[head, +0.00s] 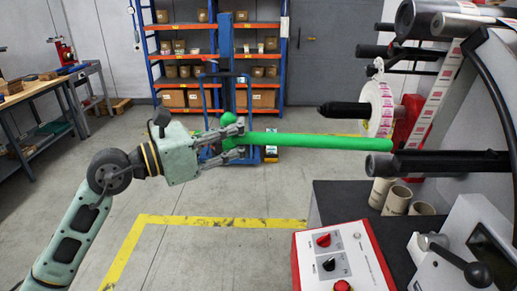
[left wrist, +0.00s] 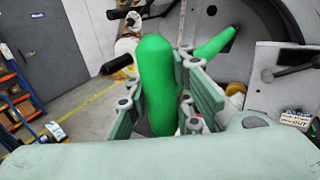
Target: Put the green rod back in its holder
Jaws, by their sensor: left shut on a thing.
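The green rod (head: 320,141) lies nearly level across the middle of the head view, its far end pointing right towards the rewinder. A thicker green crosspiece shows at its left end. My left gripper (head: 240,139) is shut on the rod at this left end. In the left wrist view, the thick green piece (left wrist: 156,85) stands between the fingers (left wrist: 175,95), and a thinner green length (left wrist: 214,43) reaches towards the machine's grey face. I cannot tell from the head view whether the far end touches the machine. I cannot make out the holder for certain. My right gripper is not in view.
A label roll (head: 378,108) and black spindles (head: 345,110) project from the rewinder around the rod's far end; another spindle (head: 430,163) lies just below it. Cardboard cores (head: 396,199) and a red-edged control box (head: 342,258) are lower right. The floor at centre is clear.

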